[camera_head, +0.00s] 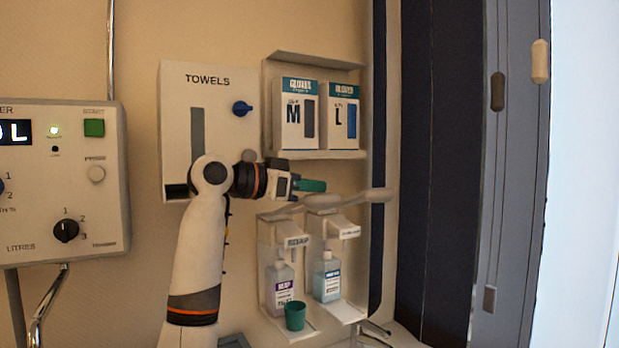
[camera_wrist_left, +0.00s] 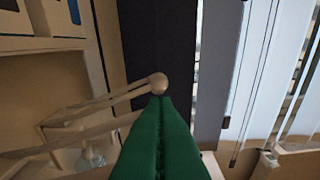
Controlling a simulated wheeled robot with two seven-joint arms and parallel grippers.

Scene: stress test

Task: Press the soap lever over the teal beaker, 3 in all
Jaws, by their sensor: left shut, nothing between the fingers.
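The teal beaker (camera_head: 295,316) stands upright on the base of the left dispenser, in front of a soap bottle (camera_head: 281,285) with a purple label. The left dispenser's pale lever (camera_head: 283,212) is partly behind my left gripper. My left gripper (camera_head: 312,186) has green fingers, shut and empty, just above the levers in the head view. In the left wrist view the shut fingers (camera_wrist_left: 161,112) point at a lever's rounded end (camera_wrist_left: 158,84). I cannot tell whether they touch. My right gripper is not in view.
A second dispenser with a blue bottle (camera_head: 327,277) stands to the right; its lever (camera_head: 375,196) reaches right. A shelf with glove boxes (camera_head: 296,113) hangs above. A towel dispenser (camera_head: 208,92) and a control panel (camera_head: 60,185) are on the left. A dark curtain (camera_head: 432,180) hangs right.

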